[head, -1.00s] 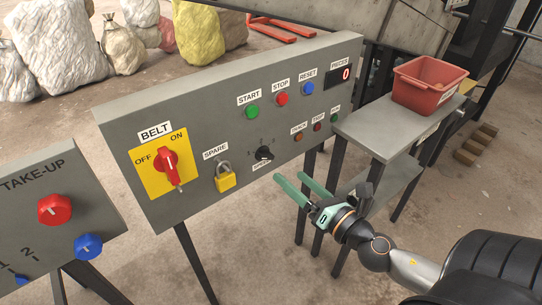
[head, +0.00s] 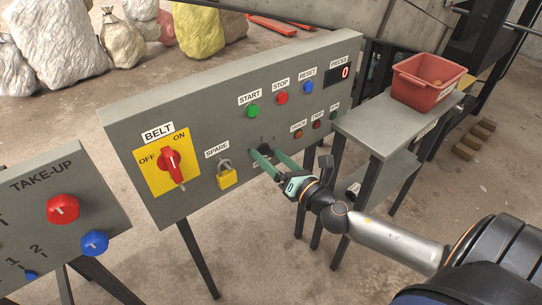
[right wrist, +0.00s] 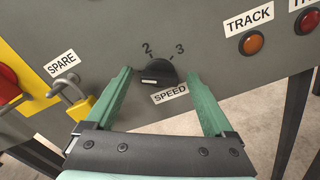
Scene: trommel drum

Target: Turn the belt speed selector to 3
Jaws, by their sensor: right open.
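The belt speed selector is a black knob (right wrist: 163,71) above a SPEED label (right wrist: 170,96) in the right wrist view. The numbers 2 and 3 show at its upper left and upper right, and 1 is not readable. A white mark is on its left side; I cannot tell surely which number it indicates. My right gripper (right wrist: 159,77) is open, with one green finger on each side of the knob and gaps to it. In the head view the right gripper (head: 265,153) partly covers the knob. My left gripper is not in view.
On the same grey panel, a yellow padlock (head: 227,177) and a red BELT switch (head: 171,162) are to the left. TRACK lamp (right wrist: 254,42) and other small lamps are to the right. A side table with a red bin (head: 428,82) stands at the right.

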